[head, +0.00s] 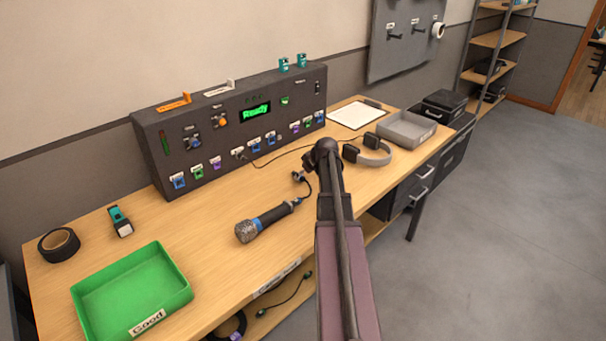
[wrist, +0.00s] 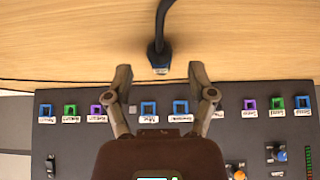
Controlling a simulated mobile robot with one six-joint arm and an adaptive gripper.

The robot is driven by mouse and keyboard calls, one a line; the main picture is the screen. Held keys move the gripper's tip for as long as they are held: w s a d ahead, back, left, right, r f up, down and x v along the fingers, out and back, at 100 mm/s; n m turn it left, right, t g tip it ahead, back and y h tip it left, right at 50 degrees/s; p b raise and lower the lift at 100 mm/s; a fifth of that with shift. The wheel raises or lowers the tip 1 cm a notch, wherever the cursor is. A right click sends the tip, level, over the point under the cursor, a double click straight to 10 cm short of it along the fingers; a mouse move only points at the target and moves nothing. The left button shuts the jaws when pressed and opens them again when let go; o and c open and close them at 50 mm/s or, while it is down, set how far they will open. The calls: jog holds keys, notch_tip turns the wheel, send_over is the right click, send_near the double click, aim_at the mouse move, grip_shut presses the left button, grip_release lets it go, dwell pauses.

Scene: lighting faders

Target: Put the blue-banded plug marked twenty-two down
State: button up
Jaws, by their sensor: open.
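A dark plug with a blue part (wrist: 159,52) and a small white tag is on the end of a dark cable in the wrist view. The number on its tag is too small to read. My gripper (wrist: 159,76) is open, with one finger on each side of the plug and gaps on both sides. In the head view a small plug (head: 298,177) shows near the microphone cable, left of my arm. I cannot tell whether it rests on the wooden table (head: 220,226). My fingers cannot be made out in the head view.
The dark control panel (head: 240,120) with a "Ready" display and a row of coloured sockets stands at the back. A microphone (head: 262,221), green "Good" tray (head: 130,290), black tape roll (head: 59,245), headphones (head: 368,150) and grey tray (head: 405,130) are on the table. Front-left table has bare wood.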

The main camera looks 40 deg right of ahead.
jog(key=p+v, duration=0.9)
jog(key=v, duration=0.2)
jog(key=shift+s+r, duration=0.15)
dwell(0.9)
jog(key=s+a+f+g, duration=0.1)
jog(key=s+a+g, duration=0.1)
jog(key=a, duration=1.2)
jog(key=s+a+f+g, duration=0.1)
jog(key=s+a, duration=0.3)
jog(key=a, duration=1.1)
jog(key=s+a+f+g, duration=0.1)
jog(key=s+a+g, duration=0.2)
jog(key=a, duration=1.2)
jog(key=shift+f+m+g+h, duration=0.15)
jog(key=shift+m+g+h, duration=0.15)
jog(key=shift+m+g, duration=0.1)
jog(key=shift+w, duration=0.1)
jog(key=shift+d+r+p, duration=0.1)
jog(key=shift+r+p, duration=0.4)
jog(key=shift+r, duration=0.1)
